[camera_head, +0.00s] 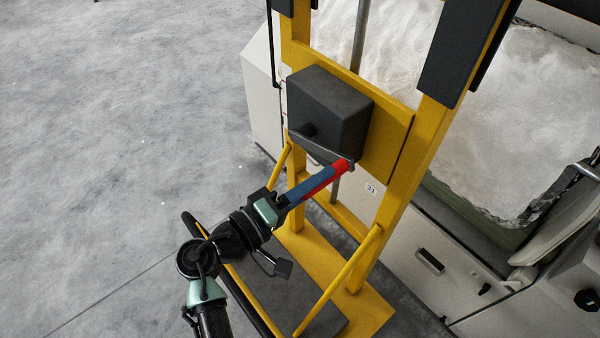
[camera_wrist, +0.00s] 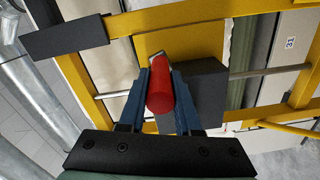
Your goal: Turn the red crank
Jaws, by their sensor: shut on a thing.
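The red crank handle (camera_head: 341,168) sticks out from the end of a dark crank arm (camera_head: 322,152) below a dark grey box (camera_head: 335,105) on a yellow frame. My gripper (camera_head: 325,178) reaches in from the lower left, with its blue fingers along the handle. In the wrist view the red handle (camera_wrist: 160,92) lies between the two blue fingers of my gripper (camera_wrist: 161,85), which are shut on it. The dark box (camera_wrist: 203,90) is behind and to the right there. The crank arm is mostly hidden in the wrist view.
The yellow frame (camera_head: 398,190) stands around the crank, with a slanting yellow brace (camera_head: 340,280) and a dark base plate near my arm. Behind it is a pale machine (camera_head: 430,235) with white fibre (camera_head: 535,110). The grey floor (camera_head: 120,130) at left is clear.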

